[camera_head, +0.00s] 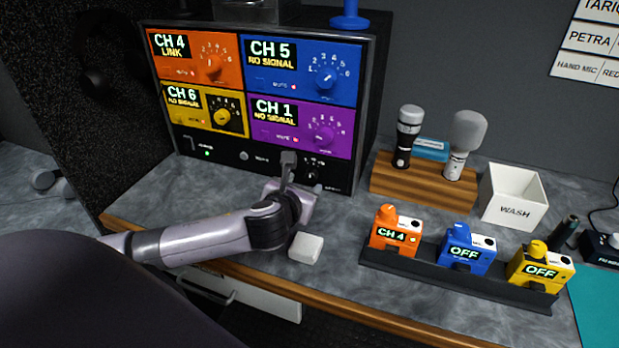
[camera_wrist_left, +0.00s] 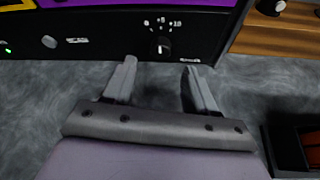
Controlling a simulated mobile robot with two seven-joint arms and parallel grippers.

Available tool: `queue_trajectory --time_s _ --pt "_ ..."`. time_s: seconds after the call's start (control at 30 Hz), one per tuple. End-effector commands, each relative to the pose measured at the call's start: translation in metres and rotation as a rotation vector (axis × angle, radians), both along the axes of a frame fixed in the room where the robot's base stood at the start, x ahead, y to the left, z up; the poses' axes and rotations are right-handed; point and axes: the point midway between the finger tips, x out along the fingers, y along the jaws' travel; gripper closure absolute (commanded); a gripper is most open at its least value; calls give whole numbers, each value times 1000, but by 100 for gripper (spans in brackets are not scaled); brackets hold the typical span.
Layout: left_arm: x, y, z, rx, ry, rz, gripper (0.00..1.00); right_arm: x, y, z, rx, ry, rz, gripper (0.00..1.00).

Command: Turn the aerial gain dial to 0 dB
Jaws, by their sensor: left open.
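The aerial gain dial (camera_head: 312,176) is a small black knob at the bottom right of the rack's black lower panel. It also shows in the left wrist view (camera_wrist_left: 163,48), with white marks in an arc above it. Its exact pointer setting is too small to tell. My left gripper (camera_head: 289,163) is in front of the lower panel, by the dial. In the left wrist view the gripper (camera_wrist_left: 161,68) is open and empty, its two fingers apart below the dial, which lies between their lines. My right gripper is not in view.
Above the panel are orange, blue, yellow and purple (camera_head: 300,130) channel modules with knobs. A white block (camera_head: 306,247) lies near the front edge. A wooden microphone stand (camera_head: 424,184), a WASH bin (camera_head: 513,197) and a black rail (camera_head: 455,273) of bodypacks stand to the right.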

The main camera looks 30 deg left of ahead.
Motion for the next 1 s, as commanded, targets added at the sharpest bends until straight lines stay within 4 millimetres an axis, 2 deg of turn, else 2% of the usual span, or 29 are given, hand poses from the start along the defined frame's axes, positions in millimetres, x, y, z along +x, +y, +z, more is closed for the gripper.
queue_trajectory --time_s 0.2,0.4,0.8,0.83,1.0 --pt "26 8 -11 -3 -1 1 43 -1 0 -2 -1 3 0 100" --pt "40 13 -17 -3 -1 1 43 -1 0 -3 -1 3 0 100" --pt "45 14 -19 -2 0 0 43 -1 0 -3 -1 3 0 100" --pt "45 14 -19 -2 0 0 46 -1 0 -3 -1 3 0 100" --pt "45 14 -19 -2 0 0 100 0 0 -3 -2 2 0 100"
